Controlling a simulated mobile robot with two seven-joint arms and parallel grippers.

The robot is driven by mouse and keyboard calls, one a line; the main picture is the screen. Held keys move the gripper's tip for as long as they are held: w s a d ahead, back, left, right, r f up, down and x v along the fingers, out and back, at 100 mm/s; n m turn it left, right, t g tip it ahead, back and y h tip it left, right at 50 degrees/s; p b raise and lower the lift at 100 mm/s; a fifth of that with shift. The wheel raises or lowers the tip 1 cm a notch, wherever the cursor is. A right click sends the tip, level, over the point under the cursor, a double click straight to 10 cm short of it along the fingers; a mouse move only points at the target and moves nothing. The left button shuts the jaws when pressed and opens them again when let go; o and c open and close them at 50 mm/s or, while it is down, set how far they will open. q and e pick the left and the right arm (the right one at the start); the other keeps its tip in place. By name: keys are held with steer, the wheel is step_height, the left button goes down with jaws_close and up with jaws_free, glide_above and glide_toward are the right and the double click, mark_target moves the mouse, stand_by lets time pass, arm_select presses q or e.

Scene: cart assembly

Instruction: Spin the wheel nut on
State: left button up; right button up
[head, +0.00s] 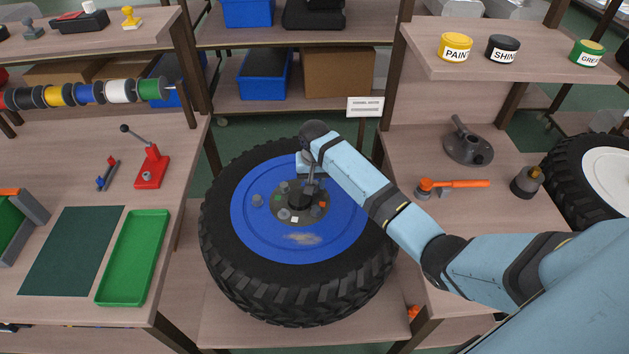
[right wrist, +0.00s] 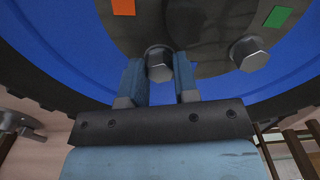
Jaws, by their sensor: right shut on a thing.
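The wheel has a black tyre (head: 225,255) and a blue rim (head: 250,235), and lies on the low middle shelf. Its dark centre plate (head: 290,215) carries grey hex nuts and small orange, green and white marks. My right gripper (head: 311,188) reaches down over the plate from the right. In the right wrist view my right gripper (right wrist: 159,78) is shut on a grey hex wheel nut (right wrist: 159,64), one finger on each side. I cannot tell how far the nut is threaded. Another hex nut (right wrist: 249,54) sits beside it, near a green mark. My left gripper is not in view.
The left bench has a green tray (head: 133,258), a dark green mat (head: 70,250) and a red lever tool (head: 152,168). The right bench has an orange-handled tool (head: 455,184) and a grey flanged part (head: 468,148). Another wheel (head: 607,175) stands at far right.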

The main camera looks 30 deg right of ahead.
steer(key=m, duration=0.7)
steer(key=shift+a, duration=0.2)
steer(key=m, duration=0.3)
steer(key=shift+m, duration=0.4)
steer(key=o, duration=0.5)
steer(key=shift+d+m, duration=0.15)
steer(key=shift+m, duration=0.95)
steer(key=o, duration=0.4)
steer(key=shift+o, duration=0.6)
steer(key=shift+d, duration=0.1)
